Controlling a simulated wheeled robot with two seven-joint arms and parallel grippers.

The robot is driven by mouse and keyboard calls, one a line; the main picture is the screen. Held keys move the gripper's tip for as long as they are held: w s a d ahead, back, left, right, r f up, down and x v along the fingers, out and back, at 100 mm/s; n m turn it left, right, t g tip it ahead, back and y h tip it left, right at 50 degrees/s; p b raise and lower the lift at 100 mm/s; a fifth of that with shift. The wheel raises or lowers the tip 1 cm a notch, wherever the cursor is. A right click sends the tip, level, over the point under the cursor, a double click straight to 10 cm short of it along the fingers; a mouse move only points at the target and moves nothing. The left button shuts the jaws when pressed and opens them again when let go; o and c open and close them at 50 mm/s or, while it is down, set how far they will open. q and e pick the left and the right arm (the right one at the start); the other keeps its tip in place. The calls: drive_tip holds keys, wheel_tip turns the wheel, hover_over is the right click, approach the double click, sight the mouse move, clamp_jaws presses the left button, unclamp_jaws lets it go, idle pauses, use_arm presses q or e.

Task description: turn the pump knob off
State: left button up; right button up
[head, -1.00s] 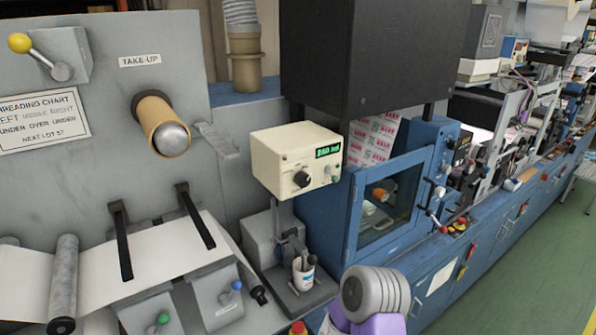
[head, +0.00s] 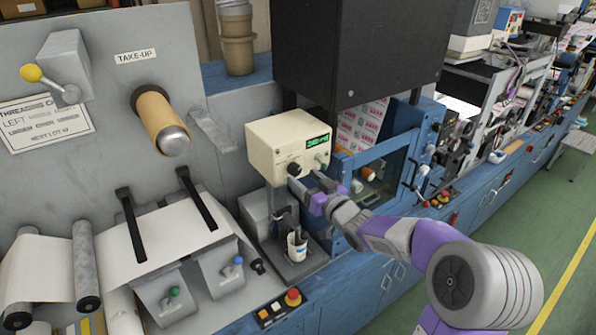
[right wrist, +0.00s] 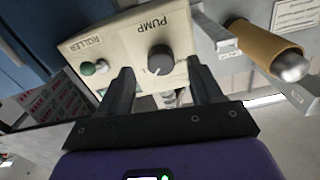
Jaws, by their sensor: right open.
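The pump knob (head: 295,169) is a dark round knob on the front of a cream control box (head: 265,143) with a lit green display. In the right wrist view the knob (right wrist: 160,60), labelled PUMP, lies between and beyond the fingertips, with a pale pointer line on it. My right gripper (head: 306,184) is open and empty in front of the box, just below and right of the knob. In the right wrist view its two dark fingers (right wrist: 158,75) flank the knob with gaps showing; contact is not visible. My left gripper is not in view.
A green ROLLER knob (right wrist: 95,68) sits beside the pump knob. Below the box stands a white cup (head: 297,246) holding tools. A blue cabinet with a window (head: 378,183) is to the right. The take-up roll (head: 160,122) is to the left.

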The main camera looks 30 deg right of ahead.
sight(298, 173)
drive_tip(key=shift+w+a+p, duration=0.2)
drive_tip(key=shift+w+p, duration=0.1)
drive_tip(key=shift+w, duration=1.6)
drive_tip(key=c, duration=1.1)
drive_tip(key=shift+o, duration=0.2)
drive_tip(key=n+b, duration=0.4)
drive_tip(key=b, duration=0.2)
drive_tip(key=shift+f, duration=0.15)
drive_tip(key=n+b, duration=0.2)
drive_tip(key=shift+d+n, duration=0.1)
drive_tip(key=shift+n, duration=0.2)
drive_tip(key=shift+n+b, duration=0.95)
drive_tip(key=shift+n, duration=0.15)
drive_tip(key=shift+r, duration=0.2)
